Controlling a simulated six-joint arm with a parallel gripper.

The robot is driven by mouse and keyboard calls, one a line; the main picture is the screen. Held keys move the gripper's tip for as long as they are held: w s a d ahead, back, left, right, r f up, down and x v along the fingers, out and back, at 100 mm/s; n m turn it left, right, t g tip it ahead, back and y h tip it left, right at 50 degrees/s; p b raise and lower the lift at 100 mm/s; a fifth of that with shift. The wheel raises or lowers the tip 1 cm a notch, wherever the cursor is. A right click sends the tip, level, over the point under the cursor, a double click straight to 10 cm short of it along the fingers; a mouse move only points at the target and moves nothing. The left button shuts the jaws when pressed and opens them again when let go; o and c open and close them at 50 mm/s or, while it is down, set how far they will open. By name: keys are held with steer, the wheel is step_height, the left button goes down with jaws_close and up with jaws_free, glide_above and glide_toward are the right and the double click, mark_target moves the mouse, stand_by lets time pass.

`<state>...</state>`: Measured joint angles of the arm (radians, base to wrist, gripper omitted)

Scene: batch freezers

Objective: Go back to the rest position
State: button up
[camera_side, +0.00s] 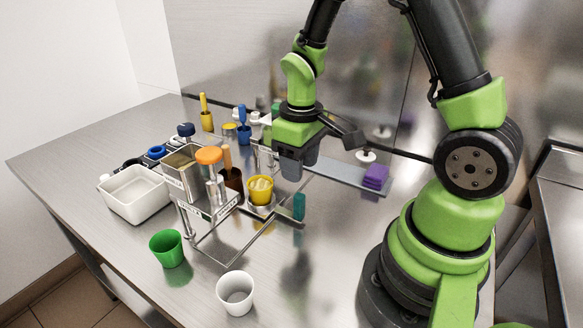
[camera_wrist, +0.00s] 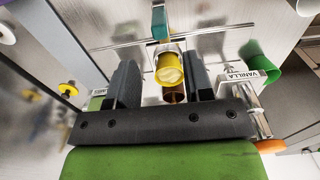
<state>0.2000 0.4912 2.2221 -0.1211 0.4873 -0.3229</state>
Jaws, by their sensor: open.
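My gripper (camera_side: 293,172) hangs over the metal table, above and slightly right of a yellow cup in the side view. In the wrist view its two dark fingers (camera_wrist: 160,62) are spread apart, with nothing held between them. The yellow cup (camera_side: 260,191) with pale filling stands upright in a ring holder, and it shows beyond the fingers in the wrist view (camera_wrist: 169,72). My gripper appears clear of the cup, though the exact gap is hard to tell.
A green cup (camera_side: 167,248) and a white cup (camera_side: 235,292) stand at the front. A white tub (camera_side: 134,193) and a dispenser with an orange knob (camera_side: 209,156) are left. A metal wall stands behind.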

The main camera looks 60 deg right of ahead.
steer(key=s+a+r+m+t+y, duration=0.1)
steer(key=s+a+r+m+t, duration=0.1)
steer(key=r, duration=0.7)
steer(key=s+a+r+m+t+y, duration=0.1)
steer(key=s+a+r+m+t, duration=0.1)
steer(key=s+a+r+t, duration=0.3)
steer(key=s+r, duration=0.3)
steer(key=r, duration=0.1)
steer(key=shift+a+r, duration=0.25)
steer(key=shift+a, duration=0.15)
